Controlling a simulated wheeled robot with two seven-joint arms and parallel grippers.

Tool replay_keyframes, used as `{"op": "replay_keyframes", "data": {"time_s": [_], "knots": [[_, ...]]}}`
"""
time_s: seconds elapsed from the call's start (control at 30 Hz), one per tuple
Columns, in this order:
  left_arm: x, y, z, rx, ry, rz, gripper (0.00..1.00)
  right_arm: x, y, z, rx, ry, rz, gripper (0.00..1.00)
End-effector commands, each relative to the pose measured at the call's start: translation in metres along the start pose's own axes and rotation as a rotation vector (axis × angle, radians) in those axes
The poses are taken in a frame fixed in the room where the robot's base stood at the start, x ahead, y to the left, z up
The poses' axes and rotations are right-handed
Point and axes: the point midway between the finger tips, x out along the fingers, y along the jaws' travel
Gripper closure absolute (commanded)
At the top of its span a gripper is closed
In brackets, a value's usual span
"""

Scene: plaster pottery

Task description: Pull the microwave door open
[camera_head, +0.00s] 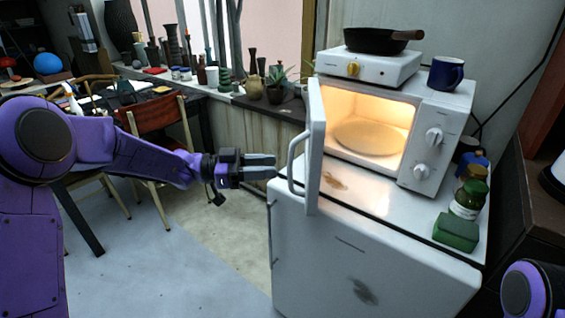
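The white microwave (424,150) stands on a white cabinet, its lit inside and round plate (368,138) in view. Its door (315,150) is swung wide open to the left, with the white handle (293,160) on the door's left face. My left gripper (275,166) is just left of the handle, pointing right. Its two fingers look nearly parallel with a narrow gap. I cannot tell whether the fingertips touch the handle. My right gripper is out of view; only a purple part of my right arm shows at the bottom right corner.
A hot plate (372,68) with a black pan (376,40) and a blue mug (446,73) sit on the microwave. A green box (456,231) and jars (468,199) stand right of it on the white cabinet (370,262). A wooden chair (158,118) is at left. Floor between is clear.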

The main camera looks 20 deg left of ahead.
Motion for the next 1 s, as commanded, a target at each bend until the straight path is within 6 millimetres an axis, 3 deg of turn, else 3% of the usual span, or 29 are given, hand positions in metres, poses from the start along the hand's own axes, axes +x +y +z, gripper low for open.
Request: {"op": "replay_keyframes", "data": {"time_s": [0.2, 0.53, 0.67, 1.0], "knots": [[0.036, 0.000, 0.000, -0.001, -0.002, 0.000, 0.63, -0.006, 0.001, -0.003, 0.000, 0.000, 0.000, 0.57], [0.043, 0.000, 0.001, -0.001, 0.000, -0.002, 0.63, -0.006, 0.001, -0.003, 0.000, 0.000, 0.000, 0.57], [0.043, 0.000, 0.001, -0.001, 0.000, -0.002, 1.00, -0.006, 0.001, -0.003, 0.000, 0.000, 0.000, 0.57], [0.043, -0.002, -0.002, 0.001, 0.005, -0.005, 1.00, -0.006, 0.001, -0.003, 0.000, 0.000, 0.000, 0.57]]}}
